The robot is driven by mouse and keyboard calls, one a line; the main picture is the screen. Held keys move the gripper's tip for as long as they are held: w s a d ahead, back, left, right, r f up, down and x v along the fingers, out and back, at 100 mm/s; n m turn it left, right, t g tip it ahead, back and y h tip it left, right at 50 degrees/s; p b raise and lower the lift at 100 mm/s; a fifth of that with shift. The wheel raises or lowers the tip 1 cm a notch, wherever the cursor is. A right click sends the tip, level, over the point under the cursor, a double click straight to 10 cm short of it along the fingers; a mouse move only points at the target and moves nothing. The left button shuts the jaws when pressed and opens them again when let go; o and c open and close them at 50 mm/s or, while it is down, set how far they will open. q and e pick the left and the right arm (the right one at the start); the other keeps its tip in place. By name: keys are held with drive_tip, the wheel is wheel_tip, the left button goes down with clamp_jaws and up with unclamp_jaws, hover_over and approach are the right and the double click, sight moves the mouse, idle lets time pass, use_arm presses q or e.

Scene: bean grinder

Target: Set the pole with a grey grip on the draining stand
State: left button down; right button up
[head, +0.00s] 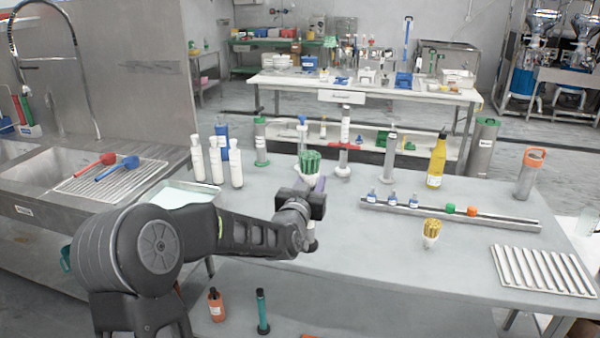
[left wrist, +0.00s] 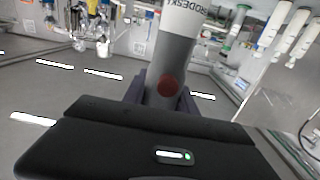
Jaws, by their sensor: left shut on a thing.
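My left gripper (head: 316,186) is over the left part of the grey table in the head view. It is shut on the pole with a grey grip. In the left wrist view the pole's grey grip (left wrist: 160,68) stands between the dark fingers, with a white lettered section above it and a dark red spot low down. In the head view the gripper hides most of the pole; green bristles (head: 310,162) over a white collar show right above the gripper, and I cannot tell if they belong to it. A ribbed white rack (head: 543,270), seemingly the draining stand, lies empty at the table's right. My right gripper is out of view.
A long metal rail (head: 450,213) with small bottles lies mid-table. A yellow-bristled brush (head: 431,233) stands between it and the table's front. White bottles (head: 215,165) stand at left, a yellow bottle (head: 437,160) and a steel flask (head: 528,175) at the back right.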

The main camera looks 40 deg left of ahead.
use_arm(q)
drive_tip(key=s+d+f+m+h, duration=0.1)
drive_tip(key=s+d+f+h, duration=0.1)
drive_tip(key=d+f, duration=0.6)
drive_tip(key=s+d+f+m+h, duration=0.2)
drive_tip(key=d+f, duration=0.6)
drive_tip(key=d, duration=0.8)
drive_tip(key=shift+s+d+m+t+h, duration=0.2)
drive_tip(key=shift+s+m+t+h, duration=0.15)
drive_tip(key=shift+s+h, duration=0.4)
